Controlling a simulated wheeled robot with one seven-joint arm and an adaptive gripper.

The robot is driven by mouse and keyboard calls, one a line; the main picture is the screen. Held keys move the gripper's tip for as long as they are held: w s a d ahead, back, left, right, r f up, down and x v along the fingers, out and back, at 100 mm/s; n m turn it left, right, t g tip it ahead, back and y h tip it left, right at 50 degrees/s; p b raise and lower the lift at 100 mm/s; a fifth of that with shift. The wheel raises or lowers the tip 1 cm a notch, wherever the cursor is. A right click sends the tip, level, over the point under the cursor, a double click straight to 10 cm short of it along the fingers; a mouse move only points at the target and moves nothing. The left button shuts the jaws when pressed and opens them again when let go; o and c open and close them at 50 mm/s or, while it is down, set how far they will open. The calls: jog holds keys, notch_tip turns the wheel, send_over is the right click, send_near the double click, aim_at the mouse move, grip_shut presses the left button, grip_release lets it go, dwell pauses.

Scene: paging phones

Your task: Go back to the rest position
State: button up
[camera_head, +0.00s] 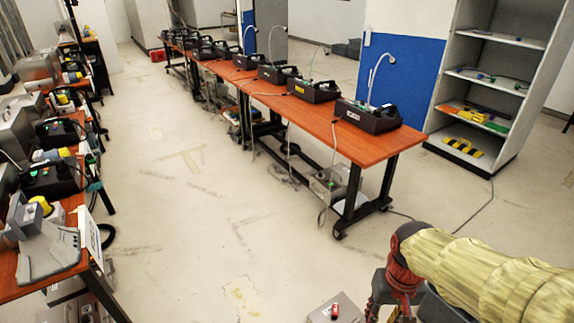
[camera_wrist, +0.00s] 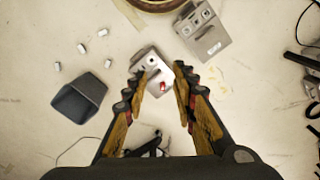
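My gripper (camera_wrist: 166,98) is open in the wrist view, its two worn yellow-padded fingers apart with nothing held between them. It points down toward the floor. Below it, between and beyond the fingertips, is a grey metal box (camera_wrist: 150,62) with a red part (camera_wrist: 163,86) on it. In the head view my gripper (camera_head: 392,300) shows at the bottom right, partly cut off by the frame edge, beneath my yellow-sleeved arm. The grey box (camera_head: 322,314) shows there just left of it.
A long wooden table (camera_head: 370,150) carries several black phone units. A shelf (camera_head: 480,105) stands at the right, a cluttered bench (camera_head: 15,290) at the left. The floor between is clear. A dark bin (camera_wrist: 78,98) and another grey box (camera_wrist: 203,35) lie near my gripper.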

jog(key=s+a+r+t+p, duration=0.1)
jog(key=s+r+t, duration=0.1)
jog(key=r, duration=0.6)
jog(key=s+a+r+n+t+p, duration=0.1)
jog(key=s+r+t, duration=0.2)
jog(key=r, duration=0.5)
jog(key=shift+s+a, duration=0.2)
jog(key=shift+a, duration=0.05)
